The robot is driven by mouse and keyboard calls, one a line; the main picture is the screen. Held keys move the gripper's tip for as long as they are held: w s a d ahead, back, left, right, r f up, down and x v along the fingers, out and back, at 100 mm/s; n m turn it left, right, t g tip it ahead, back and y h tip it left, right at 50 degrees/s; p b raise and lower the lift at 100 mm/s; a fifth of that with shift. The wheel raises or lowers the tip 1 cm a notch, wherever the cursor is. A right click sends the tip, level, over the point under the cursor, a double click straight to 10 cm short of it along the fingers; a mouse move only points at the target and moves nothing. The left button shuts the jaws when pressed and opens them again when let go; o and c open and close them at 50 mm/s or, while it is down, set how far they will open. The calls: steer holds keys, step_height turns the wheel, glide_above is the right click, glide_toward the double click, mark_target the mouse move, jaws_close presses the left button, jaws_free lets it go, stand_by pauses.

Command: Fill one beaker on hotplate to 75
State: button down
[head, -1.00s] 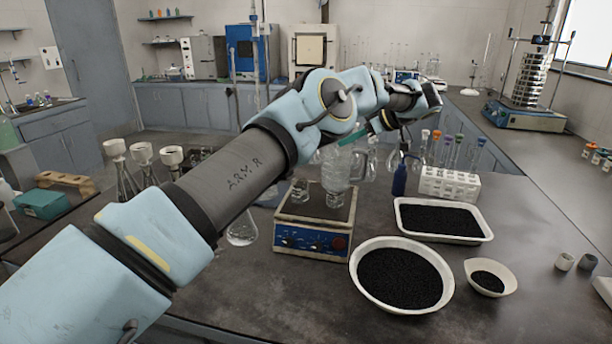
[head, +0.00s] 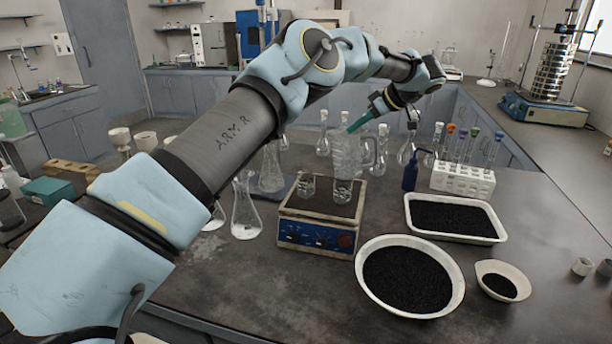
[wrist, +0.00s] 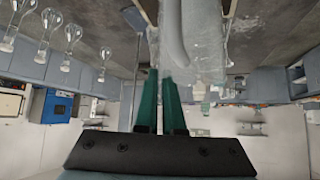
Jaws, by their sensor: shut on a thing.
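The hotplate (head: 318,236), with a blue front panel, stands on the dark bench in the head view. Two small clear beakers stand on its top: a left one (head: 307,186) and a right one (head: 343,191). My gripper (head: 361,122) has green fingers, shut on a clear glass jug (head: 347,155) with a handle. The jug is held above and just behind the right beaker; it overlaps that beaker in the picture. In the wrist view, my gripper's fingers (wrist: 160,75) meet the jug (wrist: 205,40) at its handle side. Liquid levels are too unclear to read.
A white bowl (head: 367,290) and a tray (head: 412,228) of black grains lie to the right, near a small dish (head: 515,282). A test tube rack (head: 462,181) and blue bottle (head: 410,172) stand behind. Flasks (head: 246,222) stand left of the hotplate.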

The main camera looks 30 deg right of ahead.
mark_target(338, 135)
steer(key=shift+w+a+r+n+g+h, duration=0.15)
steer(key=shift+w+a+r+g+h, duration=0.1)
steer(key=shift+w+a+g+h, duration=0.65)
steer(key=shift+w+a+r+n+g+h, duration=0.15)
steer(key=shift+w+a+r+g+h, duration=0.1)
steer(key=shift+w+a+g+h, duration=0.6)
steer(key=w+a+g+h, duration=0.1)
steer(key=w+a+f+n+g+h, duration=0.1)
steer(key=a, duration=0.1)
steer(key=shift+f+h+b, duration=0.2)
steer(key=shift+h+b, duration=0.05)
steer(key=shift+b, duration=0.05)
steer(key=shift+w+a, duration=0.1)
steer(key=shift+w, duration=0.05)
steer(key=shift+w+a+f+n+g+h, duration=0.2)
steer(key=shift+w+a+f+g+h, duration=0.1)
steer(key=shift+f+g+h, duration=0.2)
steer(key=shift+w+a+f+n+g+h, duration=0.2)
steer(key=shift+w+f+g+h, duration=0.05)
steer(key=shift+f+g+h, duration=0.2)
stand_by(3.7)
